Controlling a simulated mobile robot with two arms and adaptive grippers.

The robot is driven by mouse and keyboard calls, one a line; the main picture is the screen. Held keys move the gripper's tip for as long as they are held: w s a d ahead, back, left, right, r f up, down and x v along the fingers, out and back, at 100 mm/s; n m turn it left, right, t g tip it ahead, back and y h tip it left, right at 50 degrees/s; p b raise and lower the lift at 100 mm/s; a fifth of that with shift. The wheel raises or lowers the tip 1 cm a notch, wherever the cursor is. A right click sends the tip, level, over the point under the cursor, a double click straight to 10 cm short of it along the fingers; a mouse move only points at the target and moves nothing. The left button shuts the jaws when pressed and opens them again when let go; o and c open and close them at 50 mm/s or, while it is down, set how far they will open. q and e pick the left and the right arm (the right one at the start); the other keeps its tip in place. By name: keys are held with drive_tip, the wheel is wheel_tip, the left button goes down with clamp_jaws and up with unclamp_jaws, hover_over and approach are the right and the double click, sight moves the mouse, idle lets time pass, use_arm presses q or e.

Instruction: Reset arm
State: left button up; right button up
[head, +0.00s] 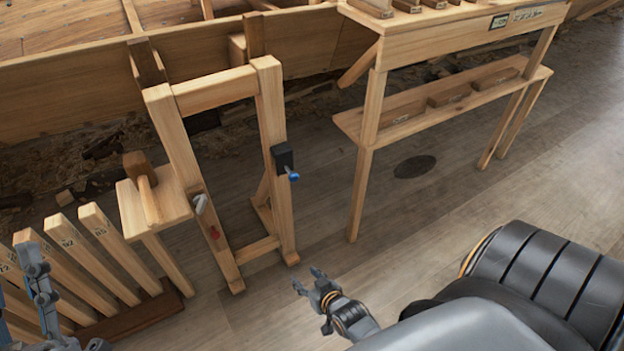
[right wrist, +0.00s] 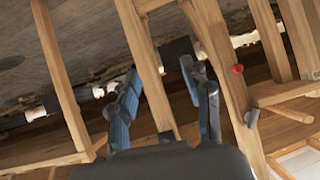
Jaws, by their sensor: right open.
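My right gripper (head: 307,279) is at the bottom middle of the head view, in front of the wooden frame and above the floor. Its two fingers are apart with nothing between them. In the right wrist view my right gripper (right wrist: 160,68) is also open and empty, and a wooden post shows beyond the gap. Part of my left gripper (head: 38,270) shows at the left edge of the head view, in front of the labelled boards. Its lower part is cut off, and I cannot tell how its fingers stand.
A wooden frame (head: 215,91) with a blue-handled clamp (head: 284,160) stands ahead. A mallet (head: 147,195) lies on a small stand left of it. Labelled boards (head: 107,240) lean at the left. A workbench (head: 400,50) stands at the back right. The floor (head: 400,220) between is clear.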

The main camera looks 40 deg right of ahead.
drive_tip(key=shift+f, duration=0.1)
idle(0.5)
